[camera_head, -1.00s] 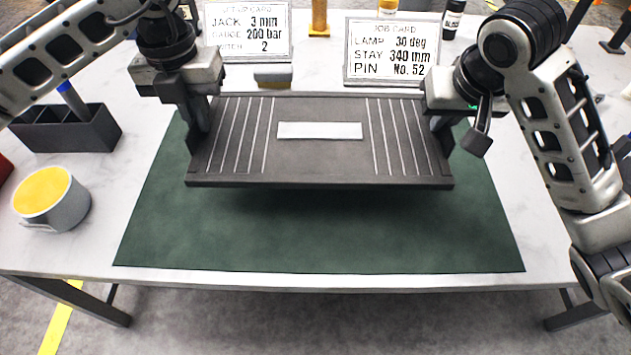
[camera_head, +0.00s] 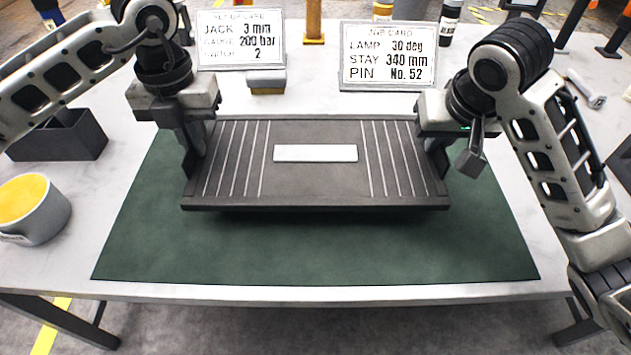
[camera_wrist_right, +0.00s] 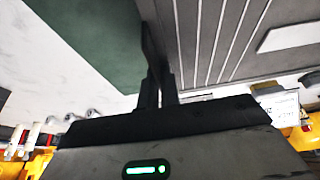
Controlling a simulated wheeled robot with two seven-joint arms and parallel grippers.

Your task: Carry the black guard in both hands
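The black guard (camera_head: 316,184) is a flat dark panel with pale ribs on both sides and a blank white label in the middle. It is held roughly level above the green mat (camera_head: 316,258). My left gripper (camera_head: 194,152) is shut on its left edge. My right gripper (camera_head: 438,148) is shut on its right edge. In the right wrist view the fingers of my right gripper (camera_wrist_right: 158,88) close on the edge of the guard (camera_wrist_right: 212,40). The left fingertips are partly hidden behind the guard's edge.
Two cards, the left card (camera_head: 241,40) and the job card (camera_head: 388,57), stand behind the guard. The mat's front is clear.

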